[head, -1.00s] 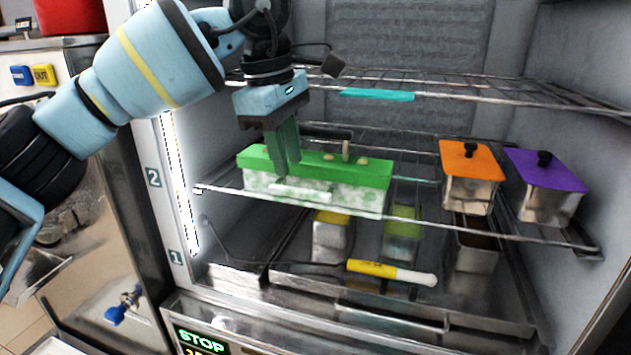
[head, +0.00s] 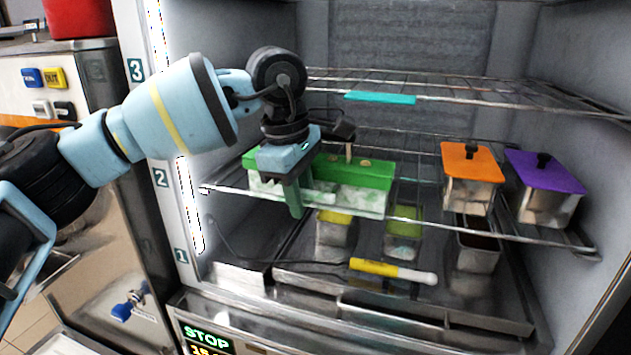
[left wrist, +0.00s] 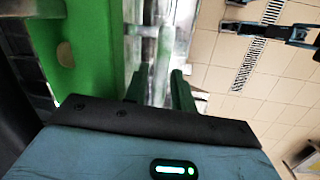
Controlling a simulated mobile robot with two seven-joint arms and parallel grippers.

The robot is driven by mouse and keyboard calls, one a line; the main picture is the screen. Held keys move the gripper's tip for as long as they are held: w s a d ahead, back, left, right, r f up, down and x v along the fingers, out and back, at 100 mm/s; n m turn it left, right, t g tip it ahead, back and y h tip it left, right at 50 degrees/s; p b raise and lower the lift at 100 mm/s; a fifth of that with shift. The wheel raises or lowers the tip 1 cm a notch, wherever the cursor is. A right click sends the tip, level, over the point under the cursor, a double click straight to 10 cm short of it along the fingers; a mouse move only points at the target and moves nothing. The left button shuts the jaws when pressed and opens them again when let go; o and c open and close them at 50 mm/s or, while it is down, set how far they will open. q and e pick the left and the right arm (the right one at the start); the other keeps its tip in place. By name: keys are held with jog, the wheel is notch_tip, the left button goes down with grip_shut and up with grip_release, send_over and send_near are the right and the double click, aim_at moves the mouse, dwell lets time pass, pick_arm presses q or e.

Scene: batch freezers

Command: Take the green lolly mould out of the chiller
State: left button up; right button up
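The green lolly mould (head: 372,174), a long green-topped block with frosty sides, lies on the middle wire shelf of the open chiller. A small upright peg stands on its top. My left gripper (head: 292,200) is at the mould's front left side, with its green fingers pointing down and covering part of the mould. In the left wrist view the two fingers (left wrist: 160,88) are apart, beside the mould's green edge (left wrist: 85,45) and frosty side. A pale bar shows near the fingertips; I cannot tell whether they touch it. My right gripper is not in view.
Orange-lidded (head: 468,160) and purple-lidded (head: 546,170) tubs stand to the right on the same shelf. Several small containers and a yellow-and-white tool (head: 392,270) are below. A wire shelf (head: 470,90) runs above, and the chiller's left door post is near my arm.

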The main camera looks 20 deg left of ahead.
pick_arm(q)
jog(key=shift+f, duration=0.15)
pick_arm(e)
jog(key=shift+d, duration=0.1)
pick_arm(q)
grip_shut()
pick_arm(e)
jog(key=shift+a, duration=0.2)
pick_arm(q)
jog(key=shift+r, duration=0.25)
jog(key=shift+r+b, duration=0.3)
jog(key=shift+r, duration=1.2)
jog(key=shift+s+d+r, duration=0.1)
jog(key=shift+s+d, duration=0.05)
jog(key=shift+s, duration=0.1)
jog(key=s+d, duration=0.2)
jog(key=s, duration=0.5)
jog(key=s+d+r, duration=0.1)
jog(key=s+d, duration=0.1)
jog(key=s, duration=0.5)
jog(key=shift+s+d+r+b, duration=0.2)
jog(key=shift+s+d+b, duration=0.05)
jog(key=shift+s+b, duration=0.15)
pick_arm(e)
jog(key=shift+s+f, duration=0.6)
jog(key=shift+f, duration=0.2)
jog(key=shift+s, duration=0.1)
